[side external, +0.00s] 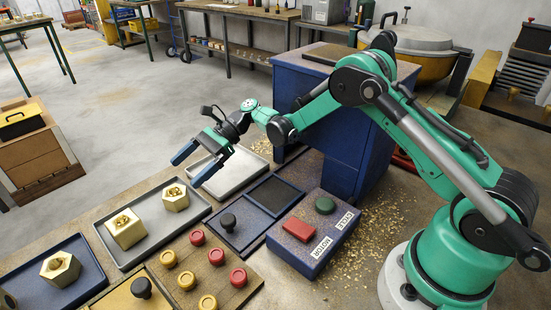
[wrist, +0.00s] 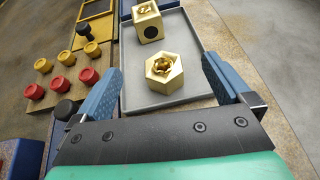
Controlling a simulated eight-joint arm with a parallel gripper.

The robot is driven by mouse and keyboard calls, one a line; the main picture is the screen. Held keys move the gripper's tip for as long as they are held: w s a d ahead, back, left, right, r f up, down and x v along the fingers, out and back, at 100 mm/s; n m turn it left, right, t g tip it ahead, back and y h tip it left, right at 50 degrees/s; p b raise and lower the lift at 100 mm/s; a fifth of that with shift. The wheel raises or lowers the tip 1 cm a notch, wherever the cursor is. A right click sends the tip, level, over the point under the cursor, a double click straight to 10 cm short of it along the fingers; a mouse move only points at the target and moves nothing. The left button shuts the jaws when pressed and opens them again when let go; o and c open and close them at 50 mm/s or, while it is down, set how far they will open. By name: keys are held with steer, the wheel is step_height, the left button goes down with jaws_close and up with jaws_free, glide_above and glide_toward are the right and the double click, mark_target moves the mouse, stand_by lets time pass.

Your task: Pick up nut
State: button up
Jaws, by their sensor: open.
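A hexagonal brass nut (side external: 175,197) with shavings in its hole sits on the grey tray (side external: 108,242). It also shows in the wrist view (wrist: 163,70), between and beyond my fingers. A square brass block (side external: 126,229) with a dark round spot on its side stands on the same tray; it shows at the top of the wrist view (wrist: 148,24). Another hexagonal brass nut (side external: 60,269) lies in the blue tray (side external: 85,290) at lower left. My gripper (side external: 196,168) is open and empty, above and to the right of the tray's nut, apart from it.
A wooden board with red and yellow knobs (side external: 215,257) lies in front. A blue control box (side external: 314,236) with red and green buttons stands right of it. An empty grey tray (side external: 240,172) lies behind my gripper. Brass shavings litter the floor near the blue machine (side external: 345,115).

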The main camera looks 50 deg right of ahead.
mark_target(184, 191)
steer(key=shift+f, duration=0.7)
step_height(184, 191, down, 2)
steer(key=shift+f, duration=0.2)
steer(key=shift+x, duration=1.25)
steer(key=shift+a+f, duration=0.25)
steer(key=shift+a, duration=0.05)
steer(key=shift+c, duration=0.2)
jaws_close()
